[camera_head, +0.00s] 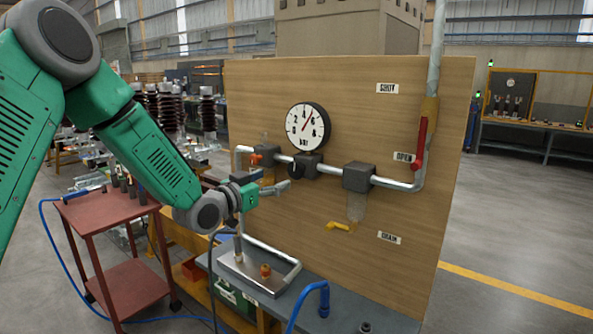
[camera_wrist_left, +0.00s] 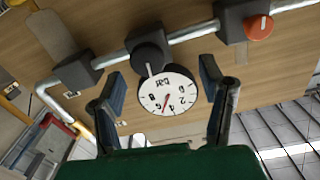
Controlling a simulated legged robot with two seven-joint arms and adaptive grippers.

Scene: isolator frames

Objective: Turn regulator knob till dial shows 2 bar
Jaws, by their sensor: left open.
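The white round dial (camera_head: 306,126) sits on the wooden panel above the pipe, and its red needle points between 4 and 6. It also shows upside down in the left wrist view (camera_wrist_left: 168,95). The black regulator knob (camera_head: 296,170) sticks out from a dark block below the dial. In the left wrist view the knob (camera_wrist_left: 150,60) lies between the fingers in the picture, with a pale mark on it. My left gripper (camera_head: 273,181) is open and empty in front of the panel, just left of and below the knob, apparently apart from it. My right gripper is out of view.
An orange knob (camera_head: 256,159) is left of the regulator on the same pipe. A filter block (camera_head: 358,177) with a clear bowl and a red lever (camera_head: 421,143) are to the right. A yellow drain handle (camera_head: 339,227) is below. A metal tray (camera_head: 250,272) stands underneath.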

